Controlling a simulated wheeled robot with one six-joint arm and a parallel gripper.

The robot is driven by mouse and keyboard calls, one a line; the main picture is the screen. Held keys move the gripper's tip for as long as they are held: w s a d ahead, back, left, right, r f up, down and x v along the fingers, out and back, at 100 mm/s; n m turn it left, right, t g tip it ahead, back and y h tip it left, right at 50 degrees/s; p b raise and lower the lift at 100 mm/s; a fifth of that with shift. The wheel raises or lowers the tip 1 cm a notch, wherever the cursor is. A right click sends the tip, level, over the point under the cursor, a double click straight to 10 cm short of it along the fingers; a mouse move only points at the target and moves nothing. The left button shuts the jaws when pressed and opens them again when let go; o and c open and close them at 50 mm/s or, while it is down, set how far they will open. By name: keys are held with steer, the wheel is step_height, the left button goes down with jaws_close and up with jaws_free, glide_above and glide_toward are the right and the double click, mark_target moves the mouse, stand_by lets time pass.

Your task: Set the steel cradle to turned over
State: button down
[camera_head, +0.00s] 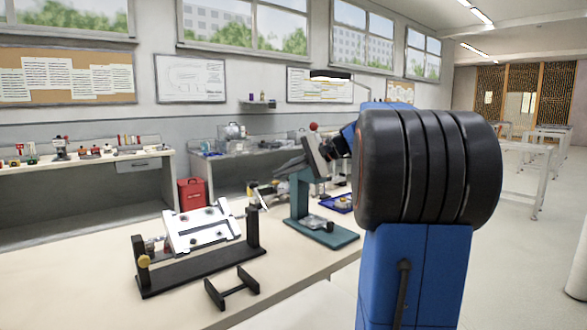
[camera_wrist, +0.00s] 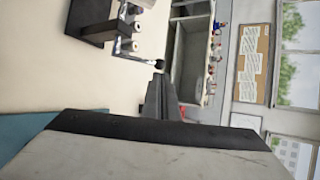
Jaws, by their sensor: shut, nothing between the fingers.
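The steel cradle (camera_head: 203,232) is a bright silver frame with slots, held tilted between the two posts of a black stand on the bench. A brass-coloured knob sits at the stand's left post. Part of the cradle's stand (camera_wrist: 88,22) shows at the top of the wrist view, mostly cut off. My gripper (camera_head: 259,194) is shut and empty, behind and to the right of the cradle, apart from it. Its dark fingers also show in the wrist view (camera_wrist: 160,97). I cannot tell which face of the cradle is up.
A teal stand (camera_head: 325,234) stands just right of the cradle, close to my arm. A small black H-shaped bracket (camera_head: 232,288) lies in front. A blue tray (camera_head: 340,203) lies behind. The bench top (camera_head: 80,265) is clear at left. A red can (camera_head: 193,193) stands beyond.

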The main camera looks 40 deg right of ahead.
steer(key=x, duration=0.7)
steer(key=shift+w, duration=0.2)
steer(key=shift+w+a+f, duration=0.1)
steer(key=shift+w+f, duration=0.05)
steer(key=w+f+m+g, duration=0.1)
steer(key=w+f+g, duration=0.1)
steer(key=w+f+g+h, duration=0.1)
steer(key=w+f+g, duration=0.1)
steer(key=g, duration=0.1)
steer(key=shift+m+g, duration=0.3)
steer(key=shift+m, duration=0.1)
stand_by(0.7)
steer(key=shift+f, duration=0.25)
stand_by(0.5)
